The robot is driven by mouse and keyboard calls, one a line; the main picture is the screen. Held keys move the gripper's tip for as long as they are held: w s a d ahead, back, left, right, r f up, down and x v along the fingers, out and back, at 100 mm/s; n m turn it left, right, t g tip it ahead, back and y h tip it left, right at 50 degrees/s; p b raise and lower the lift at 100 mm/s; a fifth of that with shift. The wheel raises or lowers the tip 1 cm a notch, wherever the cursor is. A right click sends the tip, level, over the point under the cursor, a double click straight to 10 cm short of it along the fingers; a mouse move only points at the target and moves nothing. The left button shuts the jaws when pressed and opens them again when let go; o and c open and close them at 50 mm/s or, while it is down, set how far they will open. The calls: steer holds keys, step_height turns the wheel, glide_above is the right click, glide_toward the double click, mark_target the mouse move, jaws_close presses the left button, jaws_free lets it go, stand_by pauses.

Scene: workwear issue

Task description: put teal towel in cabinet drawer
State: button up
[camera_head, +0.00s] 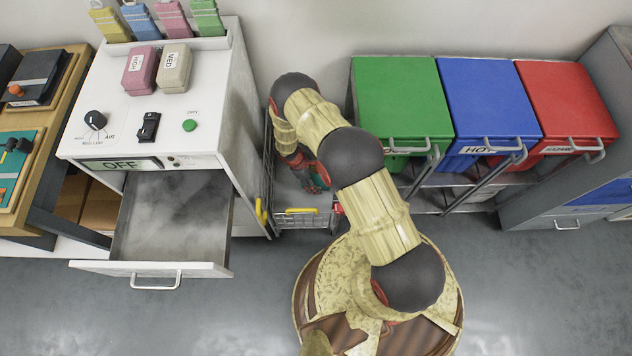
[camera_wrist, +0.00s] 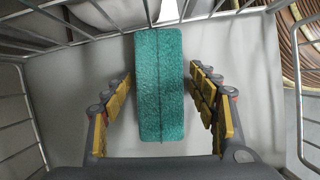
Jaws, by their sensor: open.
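The teal towel (camera_wrist: 160,88), a folded textured block, lies in a wire basket (camera_wrist: 28,100) in the wrist view. My gripper (camera_wrist: 161,92) is open, with its yellow-padded fingers on either side of the towel and gaps visible between them and it. In the head view, my gripper (camera_head: 312,176) is low in the wire cart (camera_head: 297,219), partly hidden by my arm; the towel is hardly visible there. The cabinet drawer (camera_head: 150,268) is pulled out below the white cabinet (camera_head: 215,110) at left, and its visible grey inside looks empty.
The cabinet top carries a pink block (camera_head: 140,70), a beige block (camera_head: 174,68), a dial (camera_head: 95,120) and a green button (camera_head: 190,125). Green (camera_head: 395,95), blue (camera_head: 487,95) and red (camera_head: 565,95) lidded bins stand right. Open floor (camera_head: 240,320) lies in front.

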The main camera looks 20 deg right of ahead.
steer(key=shift+c, duration=1.2)
steer(key=c, duration=1.1)
steer(key=shift+w, duration=0.1)
steer(key=shift+c, duration=0.6)
steer(key=shift+r+p, duration=0.5)
steer(key=shift+r, duration=0.4)
steer(key=a, duration=0.1)
steer(key=w+a+p, duration=0.1)
steer(key=a, duration=0.1)
steer(key=shift+w+a+r+p, duration=0.4)
step_height(320, 180, up, 13)
steer(key=p, duration=0.4)
steer(key=shift+p, duration=0.3)
